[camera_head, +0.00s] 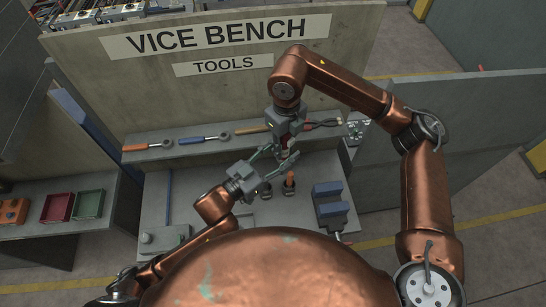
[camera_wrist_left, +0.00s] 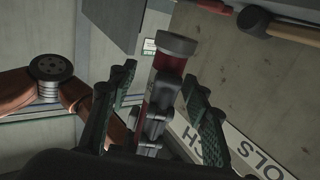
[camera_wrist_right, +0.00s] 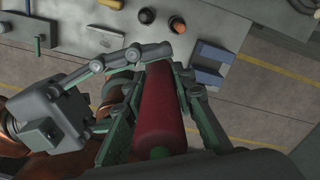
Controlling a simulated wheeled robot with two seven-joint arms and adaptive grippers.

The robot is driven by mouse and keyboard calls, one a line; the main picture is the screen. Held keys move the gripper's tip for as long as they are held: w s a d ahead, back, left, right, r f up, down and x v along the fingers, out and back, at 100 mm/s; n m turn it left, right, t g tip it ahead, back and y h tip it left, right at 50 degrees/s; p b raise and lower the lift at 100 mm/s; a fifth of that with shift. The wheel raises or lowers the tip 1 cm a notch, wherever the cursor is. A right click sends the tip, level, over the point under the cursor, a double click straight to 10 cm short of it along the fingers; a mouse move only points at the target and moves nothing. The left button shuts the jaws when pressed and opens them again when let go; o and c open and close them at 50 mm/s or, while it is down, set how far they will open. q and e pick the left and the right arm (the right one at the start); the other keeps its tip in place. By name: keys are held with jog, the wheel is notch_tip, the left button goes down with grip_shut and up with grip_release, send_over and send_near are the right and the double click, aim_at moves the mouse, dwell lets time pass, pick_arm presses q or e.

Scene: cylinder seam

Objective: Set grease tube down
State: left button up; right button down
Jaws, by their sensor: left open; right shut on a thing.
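The grease tube is a red cylinder with a grey cap, upright above the bench in the head view (camera_head: 285,153). My right gripper (camera_head: 286,139) is shut on it from above; the red body lies between its fingers in the right wrist view (camera_wrist_right: 158,108). My left gripper (camera_head: 279,161) is open, with its fingers on either side of the tube's lower part. In the left wrist view the tube (camera_wrist_left: 168,76) stands between the spread left fingers, with gaps visible. Some of the tube is hidden by the fingers.
Below are a dark round holder (camera_head: 266,191) and an orange-red item standing in another holder (camera_head: 290,180). A blue-jawed vice (camera_head: 329,204) stands to the right. Tools with orange (camera_head: 140,147) and blue handles (camera_head: 192,141) lie on the back shelf. Red and green bins (camera_head: 89,205) sit at the left.

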pick_arm(q)
jog(key=shift+w+d, duration=0.3)
jog(key=shift+d, duration=0.1)
jog(key=shift+s, duration=0.1)
grip_shut()
pick_arm(e)
jog(key=c, duration=1.5)
grip_release()
jog(key=shift+c, duration=0.2)
jog(key=shift+r, duration=0.1)
